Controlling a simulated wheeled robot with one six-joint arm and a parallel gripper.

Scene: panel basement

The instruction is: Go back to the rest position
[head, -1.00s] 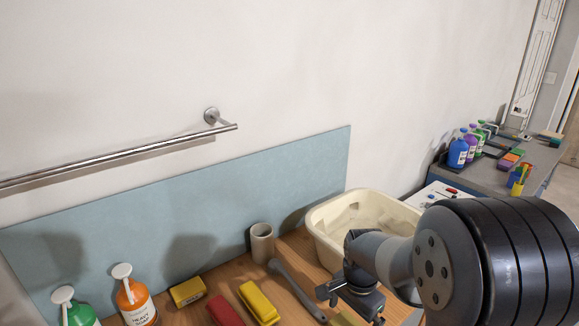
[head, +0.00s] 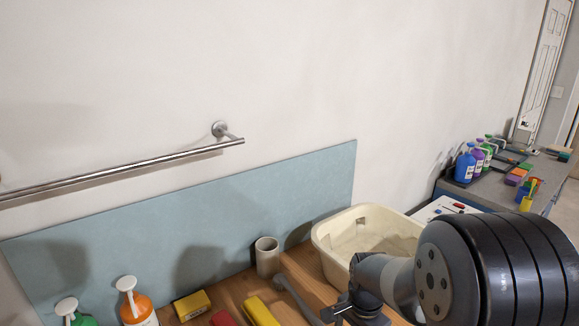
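My gripper (head: 347,308) is at the lower right of the head view, at the end of my dark arm. It is in front of the cream basin (head: 330,243) and above the wooden counter (head: 232,289). The view cuts off its lower part, so I cannot tell whether its fingers are open or shut. I see nothing held in the part that shows.
A metal rail (head: 120,171) crosses the wall. A side bench (head: 487,187) holds several bottles.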

